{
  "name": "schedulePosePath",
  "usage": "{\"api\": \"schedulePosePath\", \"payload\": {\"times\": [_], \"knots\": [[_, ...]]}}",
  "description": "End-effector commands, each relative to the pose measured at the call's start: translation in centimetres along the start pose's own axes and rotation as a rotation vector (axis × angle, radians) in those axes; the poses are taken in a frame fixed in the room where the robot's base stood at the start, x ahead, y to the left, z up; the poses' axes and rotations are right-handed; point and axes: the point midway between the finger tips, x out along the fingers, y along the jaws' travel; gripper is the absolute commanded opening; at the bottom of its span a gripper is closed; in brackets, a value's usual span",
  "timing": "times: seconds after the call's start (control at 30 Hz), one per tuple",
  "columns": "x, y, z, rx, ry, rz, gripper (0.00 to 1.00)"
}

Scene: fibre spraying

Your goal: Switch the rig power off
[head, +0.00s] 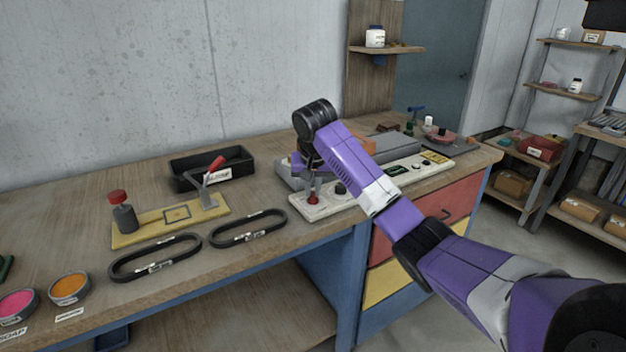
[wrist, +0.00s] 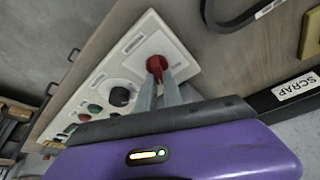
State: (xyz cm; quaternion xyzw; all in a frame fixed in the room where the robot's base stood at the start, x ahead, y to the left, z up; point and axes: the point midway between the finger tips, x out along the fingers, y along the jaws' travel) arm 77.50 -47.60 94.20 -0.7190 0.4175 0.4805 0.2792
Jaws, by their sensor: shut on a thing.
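The rig's control panel (head: 400,173) is a long pale box on the workbench, partly hidden behind my arm in the head view. In the wrist view, the panel (wrist: 111,62) carries a red switch handle (wrist: 156,64) at one end, on a white labelled plate. My gripper (wrist: 162,84) is at this red handle, with its two grey fingers closed on it. In the head view, my gripper (head: 313,184) points down at the panel's left end, just above the red part (head: 313,200). The label print is too small to read.
Dark and coloured controls (wrist: 95,109) sit along the panel. Pink and orange cups (head: 70,288) are at front left.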

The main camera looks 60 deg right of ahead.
Motion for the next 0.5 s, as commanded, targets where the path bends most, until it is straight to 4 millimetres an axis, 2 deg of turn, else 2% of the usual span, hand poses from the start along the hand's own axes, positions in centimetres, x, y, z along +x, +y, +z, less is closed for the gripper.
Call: {"api": "schedulePosePath", "payload": {"times": [0.03,0.5], "knots": [[-0.69,-0.10,-0.09,-0.020,-0.006,-0.010,0.00],[-0.43,-0.13,-0.06,-0.287,-0.004,-0.119,0.00]]}}
